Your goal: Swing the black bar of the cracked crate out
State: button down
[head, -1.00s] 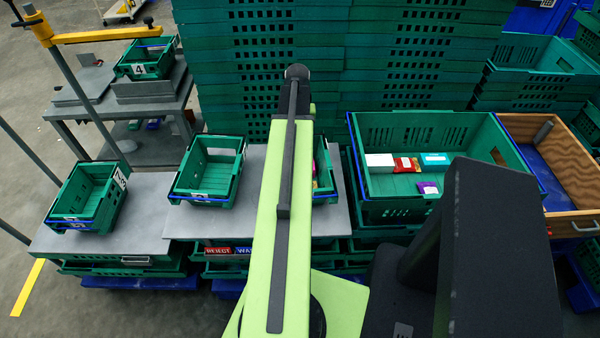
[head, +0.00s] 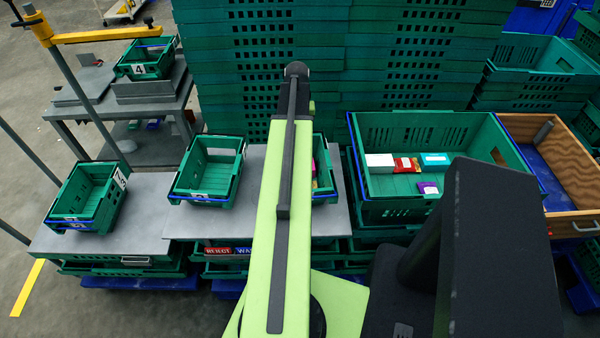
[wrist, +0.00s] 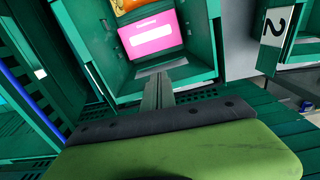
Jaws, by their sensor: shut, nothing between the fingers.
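A small green crate (wrist: 202,69) is close below my gripper in the wrist view, with a pink package (wrist: 152,38) and an orange one (wrist: 128,5) inside. In the head view this crate (head: 328,182) is mostly hidden behind my arm. My gripper (wrist: 157,90) is shut and empty, its grey fingers over the crate's near wall; I cannot tell whether they touch it. Other small crates stand at the left (head: 88,197), at the middle (head: 208,172) and on the far table (head: 146,58).
A large green crate (head: 440,128) with several packages stands right of my arm. A wooden-sided bin (head: 560,150) is beyond it. Tall green crate stacks (head: 400,60) close off the back. A yellow-topped post (head: 42,32) stands at the left. The grey table (head: 150,222) has bare room between crates.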

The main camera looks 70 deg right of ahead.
notch_tip(320, 180, up, 8)
jog(key=p, duration=0.7)
jog(key=shift+s+a+p, duration=0.2)
jog(key=shift+a+p, duration=0.15)
jog(key=shift+a, duration=0.1)
